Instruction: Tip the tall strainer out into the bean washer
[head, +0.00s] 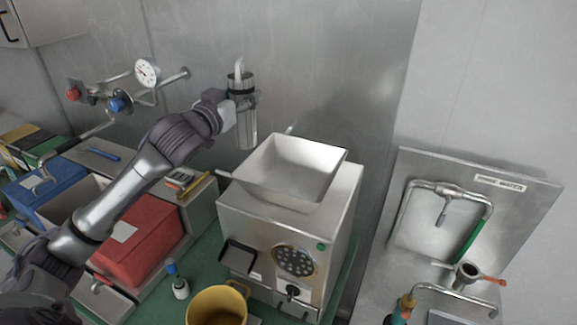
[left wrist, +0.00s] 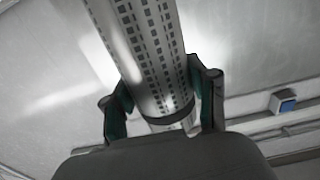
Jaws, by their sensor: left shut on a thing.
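My left gripper (head: 236,110) comes in from the left and is shut on the tall strainer (head: 247,132), a metal cylinder. In the left wrist view the strainer (left wrist: 150,55) shows rows of small square holes, and its wall sits between the two fingers of the gripper (left wrist: 162,115). In the head view it hangs nearly upright in front of the back wall, just behind and left of a machine's square hopper (head: 300,165). What is inside the strainer is hidden. I cannot tell for sure which vessel is the bean washer. My right gripper is not in view.
The metal machine (head: 285,235) stands on a green surface. A red box (head: 140,240) and a blue box (head: 60,200) are at left. A yellow mug (head: 217,305) stands in front. A wall gauge (head: 147,71) and pipes are at upper left; a tap panel (head: 480,200) is at right.

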